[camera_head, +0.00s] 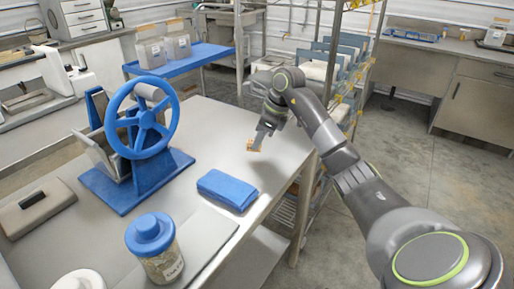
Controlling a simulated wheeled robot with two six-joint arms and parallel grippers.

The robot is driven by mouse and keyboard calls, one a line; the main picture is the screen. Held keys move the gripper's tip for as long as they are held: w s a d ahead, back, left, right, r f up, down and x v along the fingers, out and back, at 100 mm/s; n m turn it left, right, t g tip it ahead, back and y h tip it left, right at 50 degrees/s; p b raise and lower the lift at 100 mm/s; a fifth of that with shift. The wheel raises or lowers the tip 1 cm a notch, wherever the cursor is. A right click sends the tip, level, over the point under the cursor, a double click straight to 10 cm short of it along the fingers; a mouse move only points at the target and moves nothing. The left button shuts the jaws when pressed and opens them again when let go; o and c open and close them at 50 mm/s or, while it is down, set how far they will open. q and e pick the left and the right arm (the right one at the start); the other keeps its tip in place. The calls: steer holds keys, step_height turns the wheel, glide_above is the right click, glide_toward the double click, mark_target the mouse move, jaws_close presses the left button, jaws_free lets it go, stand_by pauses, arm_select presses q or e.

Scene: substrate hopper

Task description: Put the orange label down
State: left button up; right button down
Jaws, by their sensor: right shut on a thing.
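The small orange label (251,148) is at the tip of my right gripper (257,139), over the far right part of the white table (225,135). My right gripper is shut on the label. I cannot tell whether the label touches the table top or hangs just above it. My left gripper is not in view.
A blue folded cloth (228,190) lies on the table nearer to me. A blue device with a handwheel (142,118) stands to the left. A jar with a blue lid (152,245) stands in front. A wire shelf rack (345,75) stands behind the arm.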

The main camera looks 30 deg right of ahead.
step_height(320, 180, down, 3)
steer(key=shift+f, duration=0.2)
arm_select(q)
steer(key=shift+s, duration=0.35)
arm_select(e)
steer(key=shift+f, duration=0.2)
steer(key=c, duration=1.3)
jaws_free()
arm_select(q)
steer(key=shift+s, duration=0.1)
arm_select(e)
steer(key=shift+r, duration=0.1)
